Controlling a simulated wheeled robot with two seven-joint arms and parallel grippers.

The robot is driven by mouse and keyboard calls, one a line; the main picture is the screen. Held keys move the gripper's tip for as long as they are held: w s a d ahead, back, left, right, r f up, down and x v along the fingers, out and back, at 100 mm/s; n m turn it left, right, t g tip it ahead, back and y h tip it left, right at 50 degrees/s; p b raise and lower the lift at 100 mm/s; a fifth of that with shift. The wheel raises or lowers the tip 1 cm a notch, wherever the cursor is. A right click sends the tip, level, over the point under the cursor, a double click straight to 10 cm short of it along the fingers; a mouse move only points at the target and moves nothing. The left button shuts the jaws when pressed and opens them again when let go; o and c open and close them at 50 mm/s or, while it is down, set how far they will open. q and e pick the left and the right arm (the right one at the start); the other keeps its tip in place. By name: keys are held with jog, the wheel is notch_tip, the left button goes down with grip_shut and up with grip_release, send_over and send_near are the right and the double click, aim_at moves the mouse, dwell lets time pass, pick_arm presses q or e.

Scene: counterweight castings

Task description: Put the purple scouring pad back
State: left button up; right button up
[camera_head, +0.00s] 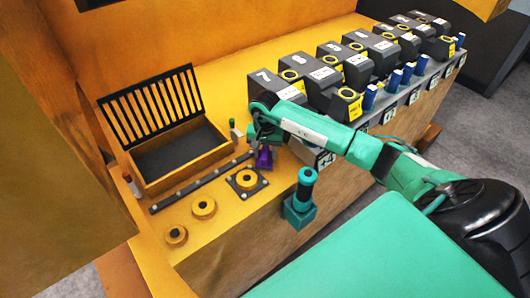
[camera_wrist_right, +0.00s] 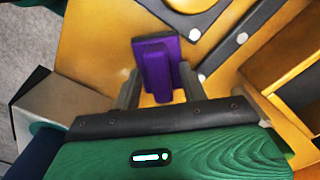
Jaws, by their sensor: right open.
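The purple scouring pad (camera_head: 265,157) is at the front part of the yellow bench, just below my right gripper (camera_head: 262,137) in the head view. In the right wrist view the pad (camera_wrist_right: 154,62) is a flat purple piece with a raised purple block on it. My right gripper (camera_wrist_right: 160,92) is open, with its fingers on either side of the block's near end. I cannot tell whether either finger touches it. My left gripper is not in view.
A wooden tray (camera_head: 152,185) with a dark floor and black slatted rack (camera_head: 150,106) stands at the left. A dark studded strip (camera_head: 200,184) runs before it, with yellow round pieces (camera_head: 204,207) nearby. Numbered grey castings (camera_head: 280,93) line the right side.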

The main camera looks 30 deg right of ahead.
aim_at(265, 151)
notch_tip(265, 151, up, 11)
jog(key=b, duration=0.4)
jog(key=shift+r, duration=0.2)
